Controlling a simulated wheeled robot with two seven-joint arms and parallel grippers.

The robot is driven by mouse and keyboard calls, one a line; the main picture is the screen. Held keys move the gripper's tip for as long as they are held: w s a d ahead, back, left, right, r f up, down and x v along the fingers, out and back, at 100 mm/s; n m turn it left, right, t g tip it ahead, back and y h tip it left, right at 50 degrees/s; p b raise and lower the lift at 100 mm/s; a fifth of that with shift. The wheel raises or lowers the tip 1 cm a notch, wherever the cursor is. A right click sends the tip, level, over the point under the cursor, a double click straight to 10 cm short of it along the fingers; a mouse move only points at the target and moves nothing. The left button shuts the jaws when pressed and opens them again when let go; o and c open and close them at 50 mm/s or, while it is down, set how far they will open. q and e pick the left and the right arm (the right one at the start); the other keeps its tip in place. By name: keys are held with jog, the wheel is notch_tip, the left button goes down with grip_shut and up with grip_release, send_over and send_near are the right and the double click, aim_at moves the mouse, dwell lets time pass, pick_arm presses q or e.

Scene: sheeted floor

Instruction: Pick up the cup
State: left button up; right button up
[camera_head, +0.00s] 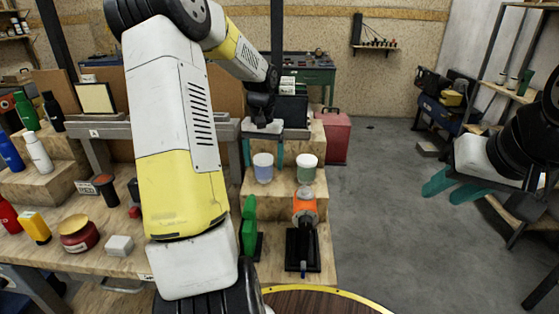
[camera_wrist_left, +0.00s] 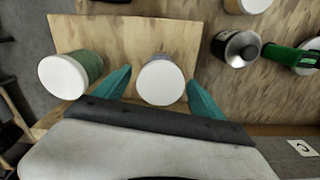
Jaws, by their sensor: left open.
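A pale blue-grey cup (camera_head: 263,172) with a white top stands upright on a wooden step. A green cup (camera_head: 306,172) with a white top stands just to its right. My left gripper (camera_head: 264,157) is open above and around the pale cup. In the left wrist view that cup (camera_wrist_left: 160,82) sits between the two teal fingertips (camera_wrist_left: 160,88), with small gaps showing on both sides. The green cup (camera_wrist_left: 78,72) is outside the fingers, to the left. My right gripper (camera_head: 452,187) is at the right, empty over the floor, its teal fingers apart.
An orange tool on a black stand (camera_head: 303,225) and a green item (camera_head: 249,228) stand in front of the cups. Bottles, including a white one (camera_head: 38,153), stand on the left steps. A red canister (camera_head: 335,137) is behind. The grey floor (camera_head: 390,235) is clear.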

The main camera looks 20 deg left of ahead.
pick_arm(q)
jog(key=shift+f, duration=0.6)
